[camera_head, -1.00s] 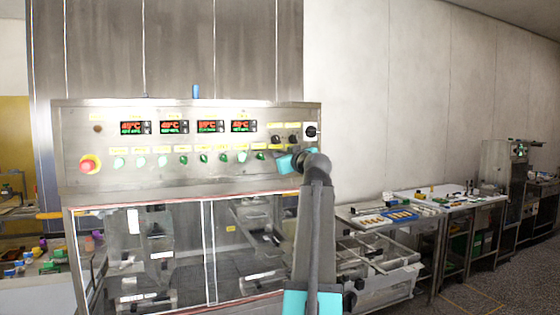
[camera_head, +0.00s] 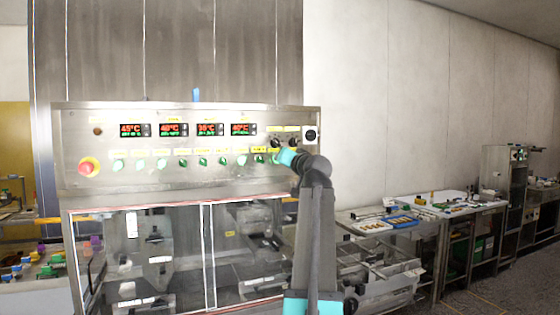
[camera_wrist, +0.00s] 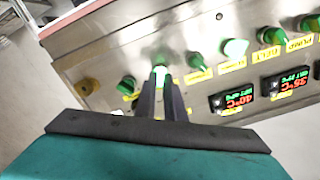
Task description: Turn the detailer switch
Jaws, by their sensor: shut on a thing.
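The steel control panel (camera_head: 190,178) stands ahead, with a row of green switches, some lit, under red digital displays. My gripper (camera_wrist: 163,88) reaches the right end of this row in the head view, where the teal wrist hides its fingers. In the wrist view the panel appears upside down, and the two dark fingers are closed around a green switch (camera_wrist: 160,72). I cannot read that switch's label, so I cannot tell by name whether it is the detailer switch. Another green switch (camera_wrist: 127,85) is just left of the fingers.
A red emergency button (camera_head: 89,166) is at the panel's left end. A black round switch (camera_head: 311,134) is at its upper right corner. Glazed doors (camera_head: 180,250) lie below the panel. A table with trays (camera_head: 455,207) stands to the right. Grey floor is open at the lower right.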

